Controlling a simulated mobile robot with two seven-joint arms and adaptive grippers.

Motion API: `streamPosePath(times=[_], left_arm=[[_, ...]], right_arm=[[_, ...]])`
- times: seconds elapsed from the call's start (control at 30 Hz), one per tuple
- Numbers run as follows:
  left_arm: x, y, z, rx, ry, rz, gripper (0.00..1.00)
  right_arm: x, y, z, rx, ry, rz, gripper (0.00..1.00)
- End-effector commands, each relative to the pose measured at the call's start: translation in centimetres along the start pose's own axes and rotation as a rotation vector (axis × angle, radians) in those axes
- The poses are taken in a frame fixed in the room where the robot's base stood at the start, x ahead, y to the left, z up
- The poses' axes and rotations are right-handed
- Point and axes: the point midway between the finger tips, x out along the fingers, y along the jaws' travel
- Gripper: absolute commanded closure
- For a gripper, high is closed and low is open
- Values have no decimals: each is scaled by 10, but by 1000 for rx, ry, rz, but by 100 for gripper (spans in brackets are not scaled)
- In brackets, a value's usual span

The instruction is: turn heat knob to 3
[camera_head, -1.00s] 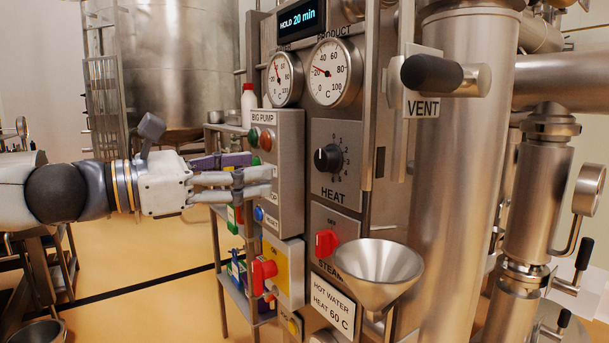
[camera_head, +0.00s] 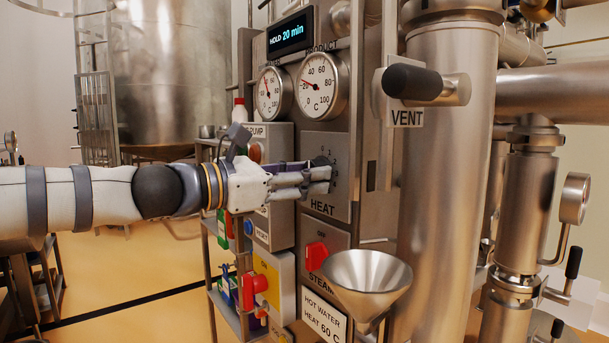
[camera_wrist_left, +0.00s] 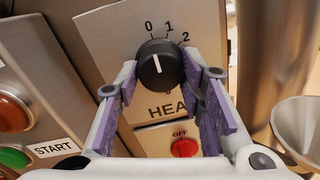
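The heat knob (camera_wrist_left: 158,66) is black and round with a white pointer line. It sits on the HEAT panel (camera_wrist_left: 105,32), and the line points up, close to the 0 mark; 1 and 2 show to its right. In the head view the knob (camera_head: 321,160) is partly hidden by my left gripper (camera_head: 318,177). The left gripper's purple-padded fingers are spread, with their tips on either side of the knob. Whether the pads touch it I cannot tell. The 3 mark is hidden in the wrist view. My right gripper is not in view.
A red steam switch (camera_head: 316,255) sits below the heat panel, with a steel funnel (camera_head: 367,275) in front. The BIG PUMP button box (camera_head: 267,190) is left of the panel. A black-handled vent lever (camera_head: 415,82) juts out at upper right.

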Motion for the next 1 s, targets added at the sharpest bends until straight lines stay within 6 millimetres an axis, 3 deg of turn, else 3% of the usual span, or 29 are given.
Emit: streamPosePath(times=[0.03, 0.1, 0.53, 1.0], left_arm=[[0, 0, 0, 0, 0, 0, 83], [0, 0, 0, 0, 0, 0, 95], [0, 0, 0, 86, 4, -1, 95], [0, 2, 0, 496, 23, -5, 95]], right_arm=[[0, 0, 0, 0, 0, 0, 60], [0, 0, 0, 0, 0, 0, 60], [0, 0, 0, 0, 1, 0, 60], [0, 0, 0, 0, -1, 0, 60]])
